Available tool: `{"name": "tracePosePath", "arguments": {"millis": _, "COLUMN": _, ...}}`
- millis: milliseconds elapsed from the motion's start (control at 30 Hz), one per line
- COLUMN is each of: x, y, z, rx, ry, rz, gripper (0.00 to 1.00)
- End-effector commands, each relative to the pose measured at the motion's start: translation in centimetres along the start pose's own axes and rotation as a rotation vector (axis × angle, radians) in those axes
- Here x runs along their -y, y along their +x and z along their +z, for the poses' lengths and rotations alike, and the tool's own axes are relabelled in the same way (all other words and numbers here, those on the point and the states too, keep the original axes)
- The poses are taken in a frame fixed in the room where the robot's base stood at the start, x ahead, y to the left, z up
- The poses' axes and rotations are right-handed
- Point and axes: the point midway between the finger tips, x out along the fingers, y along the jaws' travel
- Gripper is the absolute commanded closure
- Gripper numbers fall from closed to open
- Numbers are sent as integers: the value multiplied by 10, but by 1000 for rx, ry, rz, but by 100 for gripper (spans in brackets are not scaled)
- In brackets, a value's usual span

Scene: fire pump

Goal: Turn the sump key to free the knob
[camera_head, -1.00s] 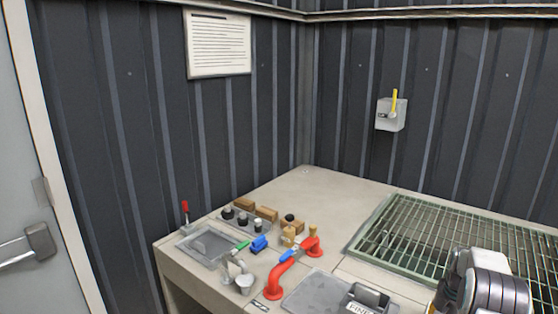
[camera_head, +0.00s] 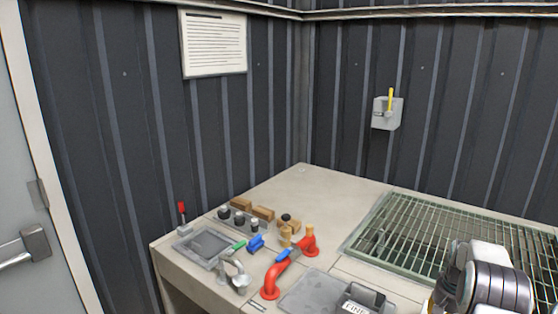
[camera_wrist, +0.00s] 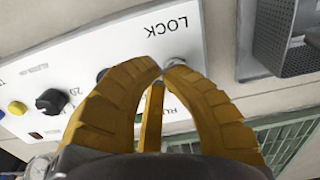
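In the wrist view a white panel (camera_wrist: 70,62) carries the printed word LOCK. Beside that word is a round metal lock fitting (camera_wrist: 174,63), partly covered by a fingertip of my gripper (camera_wrist: 166,72). My yellow fingers curve in with their tips close together at the fitting. A black knob (camera_wrist: 50,101) with a number scale sits further left on the panel. In the head view neither the panel nor my fingertips show.
A grey mesh-sided box (camera_wrist: 283,38) is right of the panel; a yellow button (camera_wrist: 17,107) is at its left. In the head view, a counter (camera_head: 335,190) holds red pipework (camera_head: 272,276), valves and a metal grating (camera_head: 440,235). A yellow-handled wall box (camera_head: 386,112) hangs behind.

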Motion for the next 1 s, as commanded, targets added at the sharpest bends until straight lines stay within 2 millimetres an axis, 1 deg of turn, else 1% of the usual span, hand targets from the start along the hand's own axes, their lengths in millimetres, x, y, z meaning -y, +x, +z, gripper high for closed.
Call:
{"name": "tracePosePath", "arguments": {"millis": 33, "x": 0, "y": -10, "z": 0, "rx": -1, "ry": -1, "rz": 0, "gripper": 100}}
{"name": "tracePosePath", "arguments": {"millis": 300, "x": 0, "y": -36, "z": 1, "rx": 3, "ry": -1, "rz": 0, "gripper": 100}}
{"name": "tracePosePath", "arguments": {"millis": 400, "x": 0, "y": -39, "z": 1, "rx": 4, "ry": -1, "rz": 0, "gripper": 100}}
{"name": "tracePosePath", "arguments": {"millis": 633, "x": 0, "y": -38, "z": 1, "rx": 4, "ry": -1, "rz": 1, "gripper": 100}}
{"name": "tracePosePath", "arguments": {"millis": 667, "x": 0, "y": -38, "z": 1, "rx": 4, "ry": -1, "rz": 1, "gripper": 94}}
{"name": "tracePosePath", "arguments": {"millis": 733, "x": 1, "y": -38, "z": 1, "rx": 5, "ry": -2, "rz": 1, "gripper": 100}}
{"name": "tracePosePath", "arguments": {"millis": 1000, "x": 13, "y": -43, "z": 2, "rx": -6, "ry": -25, "rz": -1, "gripper": 100}}
